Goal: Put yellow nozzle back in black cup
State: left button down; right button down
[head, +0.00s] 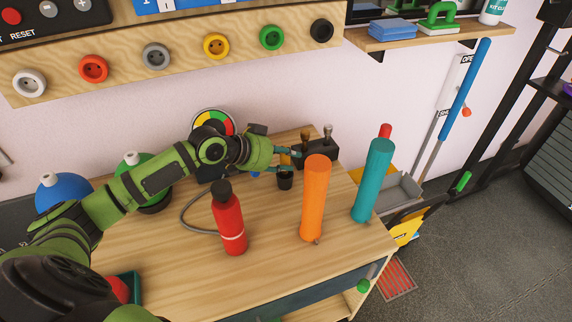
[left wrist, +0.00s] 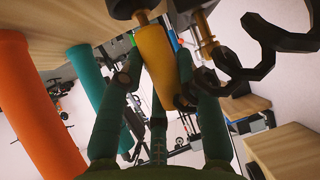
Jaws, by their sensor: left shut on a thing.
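My left gripper (head: 283,154) reaches over the table from the left and is shut on the yellow nozzle (left wrist: 155,65). In the left wrist view the nozzle stands between the green fingers (left wrist: 158,115). In the head view only a small part of the nozzle (head: 285,159) shows, the rest hidden by the fingers. A small black cup (head: 285,180) stands on the table just below the gripper. I cannot tell whether the nozzle touches the cup. My right gripper is not in view.
A black holder (head: 322,154) with metal-topped nozzles stands right of the gripper. A red bottle (head: 229,222), an orange cylinder (head: 315,195) and a teal cylinder (head: 373,182) stand nearer the front.

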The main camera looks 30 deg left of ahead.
pick_arm(q)
notch_tip(320, 180, down, 2)
jog(key=shift+f, duration=0.2)
jog(key=c, duration=1.1)
grip_release()
jog(key=shift+r, duration=0.1)
